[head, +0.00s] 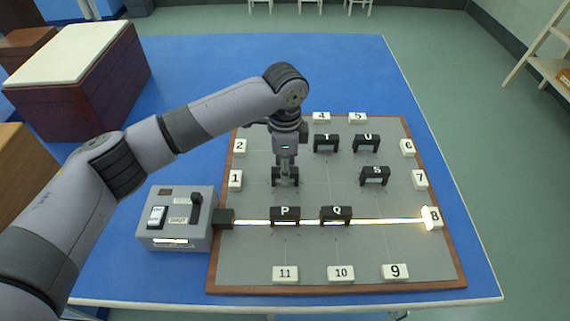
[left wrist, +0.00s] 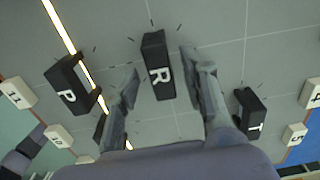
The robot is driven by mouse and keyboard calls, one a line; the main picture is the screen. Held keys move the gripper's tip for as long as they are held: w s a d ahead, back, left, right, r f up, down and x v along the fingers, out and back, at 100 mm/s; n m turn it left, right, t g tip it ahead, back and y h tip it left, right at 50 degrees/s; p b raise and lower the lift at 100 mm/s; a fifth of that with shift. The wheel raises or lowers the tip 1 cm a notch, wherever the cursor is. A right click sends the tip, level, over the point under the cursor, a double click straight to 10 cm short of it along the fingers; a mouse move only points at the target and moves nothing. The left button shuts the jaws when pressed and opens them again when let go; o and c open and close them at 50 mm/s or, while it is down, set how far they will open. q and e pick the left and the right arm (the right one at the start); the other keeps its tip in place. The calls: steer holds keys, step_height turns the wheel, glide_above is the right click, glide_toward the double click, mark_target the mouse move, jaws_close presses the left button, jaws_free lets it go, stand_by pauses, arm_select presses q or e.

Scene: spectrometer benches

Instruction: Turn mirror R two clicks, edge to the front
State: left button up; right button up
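Mirror R (left wrist: 153,52), a black block with a white letter R, stands on the grey board between the two fingers of my left gripper (left wrist: 160,64) in the left wrist view. The fingers are open, one on each side of it, with visible gaps. In the head view my left gripper (head: 285,172) points straight down over the board, left of centre and behind mirror P, and largely hides mirror R. Whether the fingertips are down level with the block, I cannot tell. My right gripper is not in view.
Mirrors P (head: 285,216) and Q (head: 336,215) stand on the bright beam, which runs from the grey control box (head: 176,236) to lit marker 8 (head: 433,218). Mirrors T (head: 326,144), U (head: 366,144) and S (head: 375,176) stand further right. Numbered white markers line the board.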

arm_select(q)
jaws_close()
stand_by(0.5)
steer(key=shift+r+p, duration=0.2)
steer(key=shift+p, duration=0.3)
steer(key=n+p, duration=1.2)
steer(key=p, duration=0.4)
steer(key=shift+r, duration=0.1)
steer(key=n+p, duration=0.3)
steer(key=shift+f+n+p, duration=0.2)
steer(key=shift+n+p, duration=0.65)
steer(key=shift+n, duration=0.55)
